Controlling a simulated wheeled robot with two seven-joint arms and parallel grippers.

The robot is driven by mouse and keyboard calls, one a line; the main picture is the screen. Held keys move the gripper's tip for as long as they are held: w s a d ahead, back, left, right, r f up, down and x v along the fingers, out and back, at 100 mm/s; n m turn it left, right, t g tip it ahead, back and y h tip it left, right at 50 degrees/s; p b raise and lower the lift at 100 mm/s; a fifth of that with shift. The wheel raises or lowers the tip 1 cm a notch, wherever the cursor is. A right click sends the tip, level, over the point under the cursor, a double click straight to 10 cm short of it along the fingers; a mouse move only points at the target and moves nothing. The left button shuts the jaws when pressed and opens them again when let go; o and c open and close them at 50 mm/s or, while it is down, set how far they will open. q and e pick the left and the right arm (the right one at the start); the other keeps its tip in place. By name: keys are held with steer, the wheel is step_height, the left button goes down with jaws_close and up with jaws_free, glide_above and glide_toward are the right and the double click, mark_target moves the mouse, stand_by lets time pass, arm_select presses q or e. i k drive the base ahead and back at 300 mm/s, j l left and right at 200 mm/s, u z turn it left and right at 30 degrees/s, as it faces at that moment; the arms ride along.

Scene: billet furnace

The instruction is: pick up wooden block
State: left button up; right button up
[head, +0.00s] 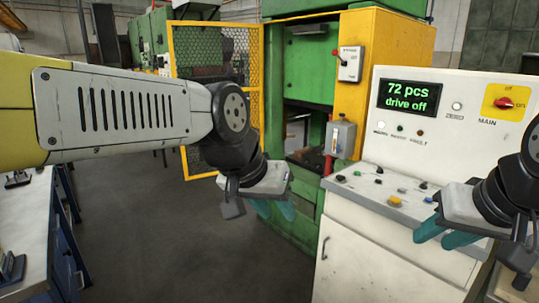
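I see no wooden block in the head view. My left gripper (274,213) hangs in the middle of the view, in front of the green press. Its two teal fingers stand apart with nothing between them. My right gripper (431,242) is at the right, in front of the control console's sloped panel. Its teal fingers point to the lower left and look apart, with nothing seen between them.
A white control console (378,243) stands at the right; its display (409,97) reads "72 pcs drive off". A green press (308,67) with a yellow mesh guard (194,52) stands behind. A workbench (34,216) is at the left. Dark floor (165,240) is clear between.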

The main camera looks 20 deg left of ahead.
mark_target(298, 153)
steer(key=u, duration=0.35)
steer(key=i+j+z, duration=0.1)
steer(key=i+j, duration=0.25)
steer(key=i, duration=0.15)
steer(key=i+j+z, duration=0.15)
steer(key=i+j, duration=0.25)
steer(key=i+j+z, duration=0.1)
steer(key=i+j, duration=0.35)
steer(key=i, duration=0.15)
steer(key=i+j+z, duration=0.1)
steer(key=i+j, duration=0.35)
steer(key=i+j+z, duration=0.1)
steer(key=i+j, duration=0.35)
steer(key=j, duration=0.15)
steer(key=i+j+z, duration=0.15)
steer(key=i+j, duration=0.3)
steer(key=i+j+z, duration=0.1)
steer(key=i+j, duration=0.3)
steer(key=j, duration=0.3)
steer(key=i+l, duration=0.2)
steer(key=i, duration=0.25)
